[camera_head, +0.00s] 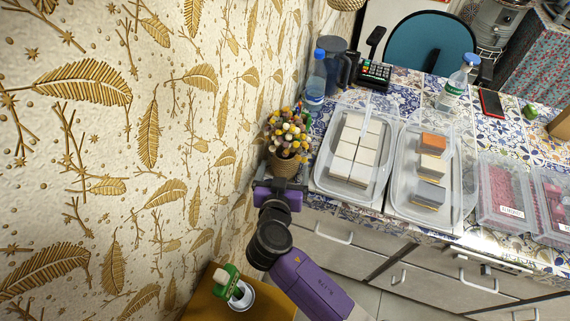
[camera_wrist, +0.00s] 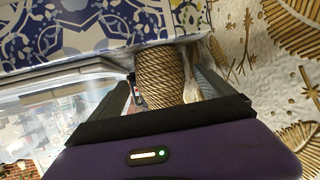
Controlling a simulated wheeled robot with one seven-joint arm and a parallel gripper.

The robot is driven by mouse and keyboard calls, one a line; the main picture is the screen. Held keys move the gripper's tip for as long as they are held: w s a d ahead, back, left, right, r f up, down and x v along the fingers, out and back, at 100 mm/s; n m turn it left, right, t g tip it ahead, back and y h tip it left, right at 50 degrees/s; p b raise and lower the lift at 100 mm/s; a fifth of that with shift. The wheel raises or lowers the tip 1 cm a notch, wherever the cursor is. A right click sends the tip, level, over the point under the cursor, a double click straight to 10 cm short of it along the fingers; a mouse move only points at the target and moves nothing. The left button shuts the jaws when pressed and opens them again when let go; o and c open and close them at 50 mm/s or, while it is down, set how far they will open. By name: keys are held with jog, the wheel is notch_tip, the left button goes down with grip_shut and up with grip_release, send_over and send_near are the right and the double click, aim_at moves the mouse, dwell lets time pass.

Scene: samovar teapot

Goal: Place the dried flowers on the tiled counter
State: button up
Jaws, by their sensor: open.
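The dried flowers (camera_head: 288,136) are a bunch of yellow, white, pink and dark purple heads in a woven brown pot (camera_head: 283,166). The pot is at the counter's left front corner, close to the wall. The tiled counter (camera_head: 400,108) has a blue, white and yellow pattern. My gripper (camera_head: 282,184) is at the pot's near side. In the wrist view, the open fingers (camera_wrist: 168,95) lie on either side of the woven pot (camera_wrist: 160,72), with no clear grip on it. The flower heads are out of the wrist view. I cannot tell whether the pot rests on the counter.
A clear bin of white boxes (camera_head: 353,152) stands just right of the pot, with another bin (camera_head: 407,195) beyond. A blue-capped bottle (camera_head: 316,82) and dark jug (camera_head: 338,64) stand behind. The patterned wall (camera_head: 190,130) is close left. A green-and-white bottle (camera_head: 228,284) is below.

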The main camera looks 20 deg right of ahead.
aim_at(284, 172)
jog(key=shift+v, duration=2.1)
